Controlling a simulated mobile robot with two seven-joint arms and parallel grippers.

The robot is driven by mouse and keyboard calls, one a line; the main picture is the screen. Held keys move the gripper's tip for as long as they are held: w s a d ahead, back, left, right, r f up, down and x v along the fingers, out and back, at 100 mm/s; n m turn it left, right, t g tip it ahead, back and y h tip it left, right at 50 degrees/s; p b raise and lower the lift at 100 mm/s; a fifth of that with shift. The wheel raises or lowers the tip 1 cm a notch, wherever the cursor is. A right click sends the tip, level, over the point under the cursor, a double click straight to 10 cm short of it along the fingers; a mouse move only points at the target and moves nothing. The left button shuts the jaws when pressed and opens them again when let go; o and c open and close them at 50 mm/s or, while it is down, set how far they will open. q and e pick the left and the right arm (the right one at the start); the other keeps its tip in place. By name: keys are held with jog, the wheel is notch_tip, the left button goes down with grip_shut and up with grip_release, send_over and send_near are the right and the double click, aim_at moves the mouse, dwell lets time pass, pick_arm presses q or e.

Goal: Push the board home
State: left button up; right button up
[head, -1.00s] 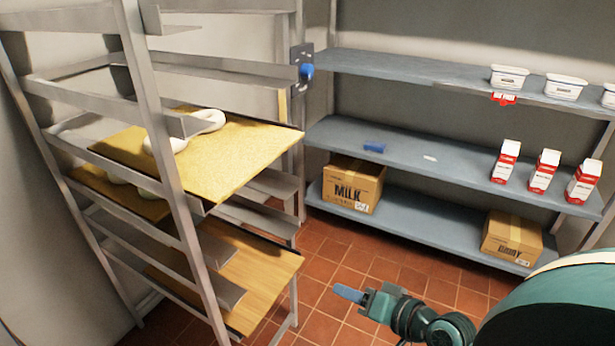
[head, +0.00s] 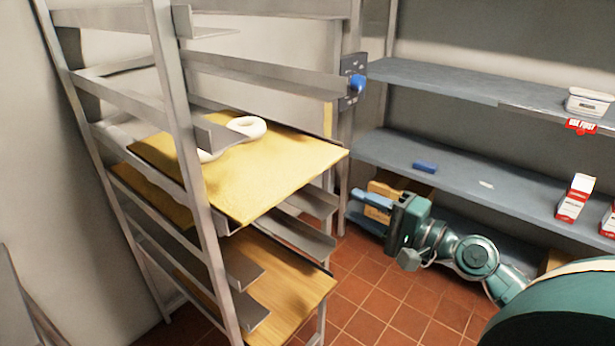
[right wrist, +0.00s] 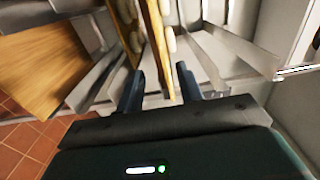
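A yellow board (head: 265,175) lies on a middle level of the metal rack (head: 172,120) and sticks out at its right side. White bagels (head: 247,126) lie on it, partly hidden by a rack post. A second board (head: 160,194) lies one level lower, further in. A third, bare wooden board (head: 295,295) sticks out lower down. My right gripper (head: 358,203) is open and empty, right of the yellow board's outer edge, with its fingers toward the rack. In the right wrist view, board edges (right wrist: 156,45) show beyond the parted fingers. My left gripper is not in view.
Blue-grey shelves (head: 480,178) stand at the right, with red-and-white cartons (head: 575,198), a white tub (head: 588,102) and a small blue item (head: 424,166). A cardboard box (head: 385,188) is partly behind my right gripper. Tiled floor (head: 375,290) is open between rack and shelves.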

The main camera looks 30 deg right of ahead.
aim_at(305, 182)
jog(key=p+x, duration=0.5)
jog(key=x, duration=0.8)
jog(key=shift+w, duration=0.1)
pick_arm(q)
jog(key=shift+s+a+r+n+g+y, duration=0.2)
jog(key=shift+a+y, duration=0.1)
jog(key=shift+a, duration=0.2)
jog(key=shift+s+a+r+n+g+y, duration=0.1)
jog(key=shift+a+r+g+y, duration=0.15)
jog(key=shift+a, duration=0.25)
pick_arm(e)
jog(key=shift+x, duration=1)
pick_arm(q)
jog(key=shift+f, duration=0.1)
pick_arm(e)
jog(key=shift+c, duration=0.3)
grip_shut()
